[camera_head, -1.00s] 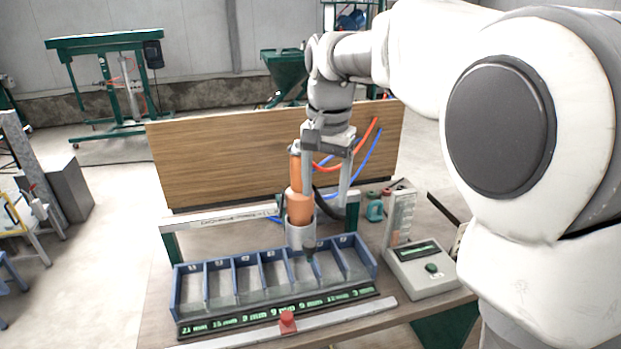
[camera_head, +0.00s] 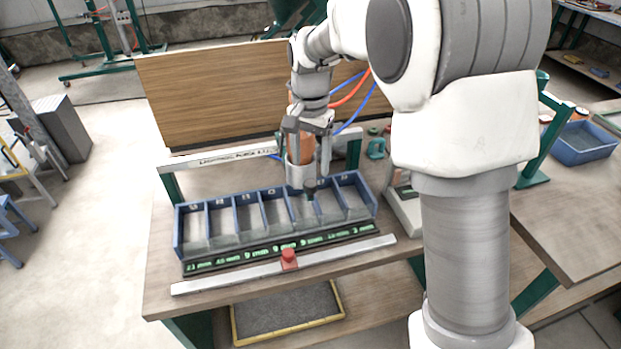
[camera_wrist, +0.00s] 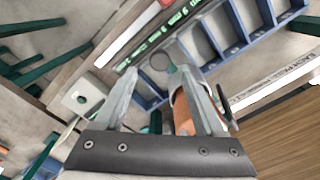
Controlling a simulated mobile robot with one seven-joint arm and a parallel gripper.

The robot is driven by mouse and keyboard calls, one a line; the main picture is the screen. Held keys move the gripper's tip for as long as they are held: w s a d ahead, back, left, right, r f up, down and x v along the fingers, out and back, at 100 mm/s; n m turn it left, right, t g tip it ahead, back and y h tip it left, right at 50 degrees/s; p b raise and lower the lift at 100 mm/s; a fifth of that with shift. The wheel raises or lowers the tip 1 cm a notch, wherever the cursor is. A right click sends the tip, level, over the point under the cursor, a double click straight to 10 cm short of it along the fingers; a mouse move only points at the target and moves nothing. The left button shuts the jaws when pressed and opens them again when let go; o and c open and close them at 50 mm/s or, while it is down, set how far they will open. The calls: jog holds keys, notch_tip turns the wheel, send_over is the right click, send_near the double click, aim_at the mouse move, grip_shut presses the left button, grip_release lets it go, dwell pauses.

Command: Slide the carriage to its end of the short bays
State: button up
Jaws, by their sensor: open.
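An orange and white spray head (camera_head: 300,170) stands upright over the right half of a row of blue bays (camera_head: 177,232). It is at the beam (camera_head: 225,158) behind the bays. A red knobbed slider (camera_head: 289,260) sits near the middle of the metal rail (camera_head: 225,279) in front of the bays. I cannot tell which of the two is the carriage. My gripper (camera_head: 308,160) is open, pointing down, with its fingers around the upper spray head. In the wrist view, the orange body (camera_wrist: 184,115) lies close to the right finger of my gripper (camera_wrist: 157,82); contact is unclear.
A green-lit display strip (camera_head: 285,247) runs along the front of the bays. A wooden board (camera_head: 210,95) stands behind the beam, with red and blue hoses nearby. A grey control box (camera_head: 402,212) is right of the bays, partly hidden by my arm.

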aim_at(311, 183)
notch_tip(311, 183, down, 6)
jog(key=shift+f, duration=0.1)
jog(key=shift+c, duration=0.4)
grip_shut()
dwell(1.2)
